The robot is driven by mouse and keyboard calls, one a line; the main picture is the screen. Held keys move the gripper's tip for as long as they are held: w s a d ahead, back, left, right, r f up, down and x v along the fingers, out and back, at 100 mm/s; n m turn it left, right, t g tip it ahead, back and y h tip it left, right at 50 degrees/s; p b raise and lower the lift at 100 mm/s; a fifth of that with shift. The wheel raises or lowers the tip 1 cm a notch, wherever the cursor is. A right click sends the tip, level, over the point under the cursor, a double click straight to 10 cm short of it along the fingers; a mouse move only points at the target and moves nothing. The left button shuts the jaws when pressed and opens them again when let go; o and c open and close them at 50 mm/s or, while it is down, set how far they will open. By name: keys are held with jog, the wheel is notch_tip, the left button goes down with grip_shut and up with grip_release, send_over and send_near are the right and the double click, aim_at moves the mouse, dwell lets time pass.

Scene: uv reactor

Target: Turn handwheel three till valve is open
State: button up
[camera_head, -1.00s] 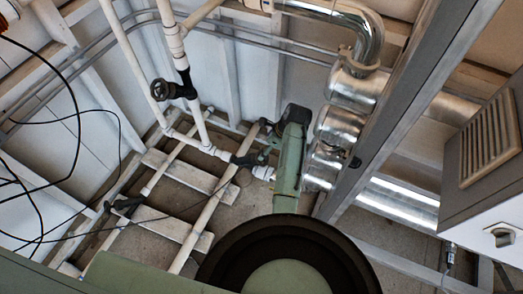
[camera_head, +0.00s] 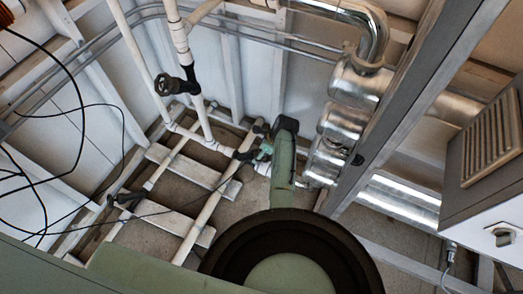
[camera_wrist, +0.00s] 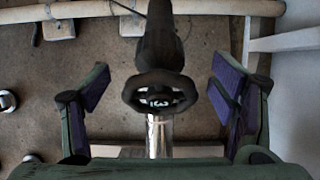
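In the wrist view, a dark round handwheel (camera_wrist: 160,92) with small pale markings at its middle sits between my fingers. I cannot read for certain which number it bears. My gripper (camera_wrist: 162,98) is open, with one purple-faced finger at each side of the wheel and a visible gap on both sides. In the head view, my gripper (camera_head: 262,151) is small and partly hidden by my green arm, beside a dark valve part (camera_head: 245,156) on the low white piping. The valve's inner state does not show.
Another dark handwheel (camera_head: 165,86) stands on an upright white pipe (camera_head: 188,70) at the upper left. A further dark valve (camera_head: 125,201) lies low at the left. Shiny metal ducts (camera_head: 343,122) and a grey beam (camera_head: 400,90) stand right of my arm. Loose black cables (camera_head: 75,100) hang at the left.

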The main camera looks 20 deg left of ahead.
jog(key=shift+s, duration=0.1)
jog(key=c, duration=1.1)
jog(key=shift+f, duration=0.1)
jog(key=shift+s, duration=0.15)
